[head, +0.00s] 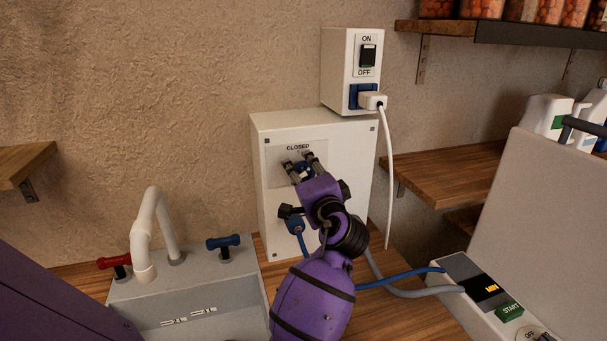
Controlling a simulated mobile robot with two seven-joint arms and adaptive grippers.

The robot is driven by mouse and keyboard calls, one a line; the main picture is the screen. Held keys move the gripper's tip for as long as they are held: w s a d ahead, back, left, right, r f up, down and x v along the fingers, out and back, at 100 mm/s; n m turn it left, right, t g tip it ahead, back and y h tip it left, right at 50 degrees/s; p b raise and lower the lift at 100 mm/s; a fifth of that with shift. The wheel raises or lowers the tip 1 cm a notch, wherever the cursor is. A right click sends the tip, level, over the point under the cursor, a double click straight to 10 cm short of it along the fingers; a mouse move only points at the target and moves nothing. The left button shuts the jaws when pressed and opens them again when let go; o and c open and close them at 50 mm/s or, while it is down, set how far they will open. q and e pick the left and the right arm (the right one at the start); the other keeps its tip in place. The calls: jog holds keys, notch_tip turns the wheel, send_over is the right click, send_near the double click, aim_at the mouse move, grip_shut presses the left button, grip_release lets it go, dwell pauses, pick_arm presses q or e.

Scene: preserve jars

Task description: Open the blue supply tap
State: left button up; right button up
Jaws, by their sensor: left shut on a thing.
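The blue supply tap (303,171) is on the front of a white box (277,205) on the counter, under a label that reads CLOSED. My left gripper (299,162), on a purple arm, is shut on the tap's handle. The fingers and wrist hide most of the handle, so I cannot tell its exact angle. A blue fitting (294,226) with a blue hose shows low on the box. My right gripper is not in view.
A sink (190,290) with a white spout, a red tap (115,262) and another blue tap (223,243) stands left. A switch box (345,65) with a plugged white cable is above. A machine with a START button (509,311) stands right. Shelves hold jars and bottles.

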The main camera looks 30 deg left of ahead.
pick_arm(q)
jog(key=n, duration=0.2)
jog(key=f+n+b, duration=0.1)
jog(key=shift+n, duration=0.4)
jog(key=n+b, duration=0.1)
jog(key=n, duration=0.2)
jog(key=shift+d+f+n, duration=0.1)
jog(key=shift+n, duration=0.2)
jog(key=shift+w+n+b, duration=0.1)
jog(key=shift+n+b, duration=0.3)
jog(key=shift+n, duration=0.4)
jog(key=shift+n+b, duration=0.35)
jog(key=shift+n, duration=1.15)
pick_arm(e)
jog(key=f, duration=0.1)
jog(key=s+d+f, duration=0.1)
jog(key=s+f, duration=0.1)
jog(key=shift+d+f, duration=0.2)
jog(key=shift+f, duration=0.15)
pick_arm(q)
jog(key=shift+r+n, duration=0.2)
jog(key=shift+n, duration=0.1)
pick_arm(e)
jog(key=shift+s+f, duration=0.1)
